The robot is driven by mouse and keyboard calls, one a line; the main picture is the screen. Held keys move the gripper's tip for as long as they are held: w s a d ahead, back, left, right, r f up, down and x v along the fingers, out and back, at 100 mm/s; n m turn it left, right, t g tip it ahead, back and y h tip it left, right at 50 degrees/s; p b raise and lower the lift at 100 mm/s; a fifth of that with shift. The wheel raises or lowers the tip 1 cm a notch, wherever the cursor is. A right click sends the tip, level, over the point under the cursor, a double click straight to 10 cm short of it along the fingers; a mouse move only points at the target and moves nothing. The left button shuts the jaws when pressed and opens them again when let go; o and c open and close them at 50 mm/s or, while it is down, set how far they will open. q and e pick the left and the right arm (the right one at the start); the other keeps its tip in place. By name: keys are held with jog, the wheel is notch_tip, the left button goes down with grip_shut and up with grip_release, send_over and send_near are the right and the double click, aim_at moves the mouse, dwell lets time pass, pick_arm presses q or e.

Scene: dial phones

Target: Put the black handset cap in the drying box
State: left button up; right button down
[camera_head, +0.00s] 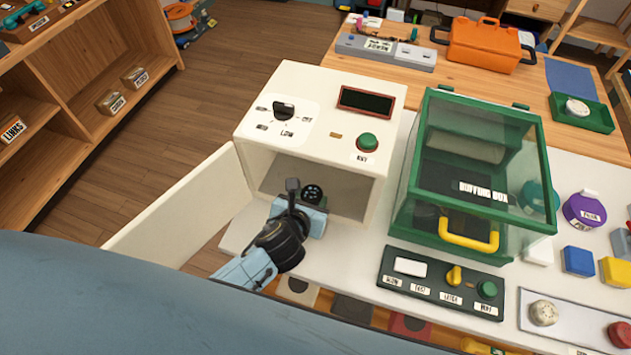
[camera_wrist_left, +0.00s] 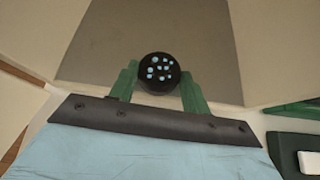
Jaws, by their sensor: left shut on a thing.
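The white drying box (camera_head: 293,82) stands on the white table, with a dial, a dark display and a green button on its sloped panel. Its door (camera_head: 185,210) hangs open to the left and its front opening is clear. My left gripper (camera_head: 313,200) is at this opening, shut on the round black handset cap (camera_head: 312,191). In the left wrist view, the cap (camera_wrist_left: 159,73) with its pale holes sits between the green fingertips, in front of the grey interior. I cannot tell how far inside the cap is. My right gripper is not in view.
A green glass-walled buffing box (camera_head: 407,195) with a yellow handle stands just right of the drying box. A dark control panel (camera_head: 440,285) lies in front of it. Purple, blue and yellow items sit farther right. An orange toolbox (camera_head: 485,45) is on the wooden bench behind.

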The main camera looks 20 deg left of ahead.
aim_at(315, 186)
pick_arm(q)
jog(key=shift+w, duration=0.4)
jog(key=w, duration=0.3)
jog(key=shift+w, duration=0.3)
jog(key=shift+w+f, duration=0.1)
jog(key=shift+w, duration=0.05)
jog(key=shift+f, duration=0.2)
jog(key=o, duration=1)
jog(key=shift+o, duration=0.2)
